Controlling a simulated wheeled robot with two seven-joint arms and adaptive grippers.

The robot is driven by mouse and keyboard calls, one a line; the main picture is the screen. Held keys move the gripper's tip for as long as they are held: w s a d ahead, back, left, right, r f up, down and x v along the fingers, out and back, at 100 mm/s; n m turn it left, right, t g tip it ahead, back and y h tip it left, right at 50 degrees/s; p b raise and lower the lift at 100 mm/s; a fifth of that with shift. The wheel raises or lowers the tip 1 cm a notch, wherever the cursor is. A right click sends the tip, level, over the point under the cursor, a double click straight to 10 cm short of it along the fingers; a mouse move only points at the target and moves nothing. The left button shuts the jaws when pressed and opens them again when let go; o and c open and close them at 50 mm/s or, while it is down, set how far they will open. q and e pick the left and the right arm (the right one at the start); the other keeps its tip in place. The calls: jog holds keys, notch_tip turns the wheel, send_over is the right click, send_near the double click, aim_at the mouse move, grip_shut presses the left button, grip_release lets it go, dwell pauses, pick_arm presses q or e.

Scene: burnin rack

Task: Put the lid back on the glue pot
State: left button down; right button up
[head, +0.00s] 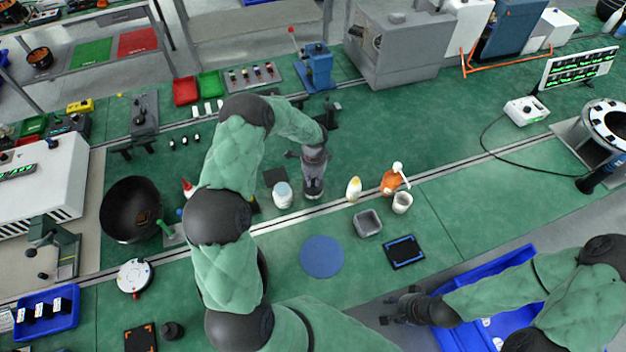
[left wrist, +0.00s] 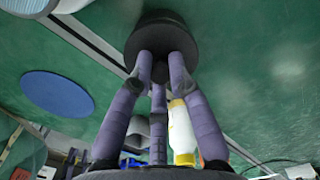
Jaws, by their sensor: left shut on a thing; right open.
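My left gripper (head: 314,188) points down in the middle of the bench. In the left wrist view its fingers (left wrist: 160,60) are shut on a dark round piece (left wrist: 160,30) that looks like a lid with a knob. Whether it touches the bench is unclear. A white jar (head: 283,196) with a pale bluish top stands just left of the gripper; part of it shows in the left wrist view (left wrist: 28,5). A small pale open cup (head: 402,204) stands further right. Which one is the glue pot I cannot tell. My right gripper (head: 388,319) is open and empty at the front edge.
A white bottle with yellow (head: 354,189) and an orange pump bottle (head: 390,183) stand right of my left gripper. A grey square tray (head: 368,223), a blue disc (head: 322,257) and a black-blue tray (head: 404,252) lie in front. A dark bowl (head: 125,205) is left.

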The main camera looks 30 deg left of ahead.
dwell(0.3)
pick_arm(q)
jog(key=c, duration=1.1)
grip_release()
jog(key=shift+o, duration=0.3)
jog(key=o, duration=0.4)
jog(key=shift+r, duration=0.1)
jog(key=shift+r+p, duration=1.95)
jog(key=shift+r, duration=1.45)
